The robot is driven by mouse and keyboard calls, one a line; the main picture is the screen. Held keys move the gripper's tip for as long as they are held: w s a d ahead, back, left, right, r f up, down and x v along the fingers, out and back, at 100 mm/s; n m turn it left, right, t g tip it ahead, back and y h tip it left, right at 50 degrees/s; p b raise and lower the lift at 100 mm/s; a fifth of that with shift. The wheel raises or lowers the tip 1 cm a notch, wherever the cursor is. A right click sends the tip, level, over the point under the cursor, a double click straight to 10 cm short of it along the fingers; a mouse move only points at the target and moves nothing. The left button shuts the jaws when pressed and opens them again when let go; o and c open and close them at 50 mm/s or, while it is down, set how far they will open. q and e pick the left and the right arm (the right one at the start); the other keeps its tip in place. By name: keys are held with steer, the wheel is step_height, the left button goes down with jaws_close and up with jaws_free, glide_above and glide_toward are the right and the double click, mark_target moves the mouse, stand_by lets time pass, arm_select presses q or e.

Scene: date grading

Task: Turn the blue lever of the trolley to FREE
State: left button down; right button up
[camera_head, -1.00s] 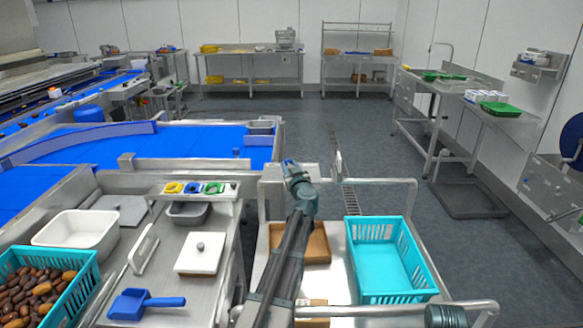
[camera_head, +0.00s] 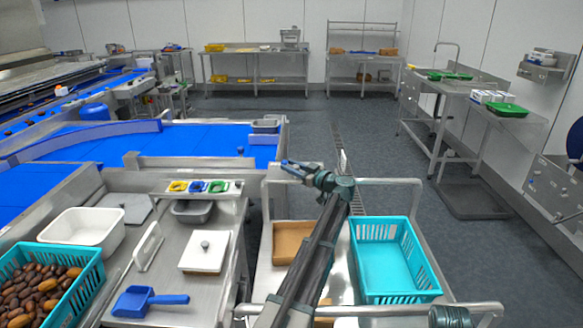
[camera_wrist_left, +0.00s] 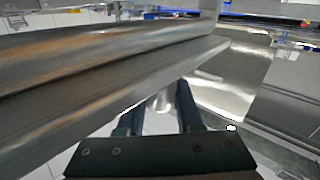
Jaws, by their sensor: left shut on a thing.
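The trolley (camera_head: 341,268) stands at the lower centre of the head view, with a metal rail around its top. A small blue part, which looks like the blue lever (camera_head: 290,165), shows at its far left corner, close to the rail. My left gripper (camera_head: 305,173) reaches that corner from below and is shut on the lever, which points left from the jaws. In the left wrist view my two dark fingers (camera_wrist_left: 161,108) sit below a thick metal bar, with a pale metallic part between them. The lever's markings cannot be read.
A turquoise crate (camera_head: 432,283) and a brown tray (camera_head: 292,222) lie on the trolley. A steel bench with a white lidded box (camera_head: 204,266) and a blue scoop (camera_head: 146,301) is at its left. Open floor (camera_head: 400,130) lies beyond and right.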

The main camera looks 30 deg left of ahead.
stand_by(0.4)
arm_select(q)
steer(key=c, duration=0.6)
jaws_free()
steer(key=shift+s+a, duration=0.1)
steer(key=d, duration=0.4)
steer(key=s+d, duration=0.1)
steer(key=d, duration=0.8)
steer(key=shift+s+d, duration=0.35)
steer(key=shift+s, duration=0.05)
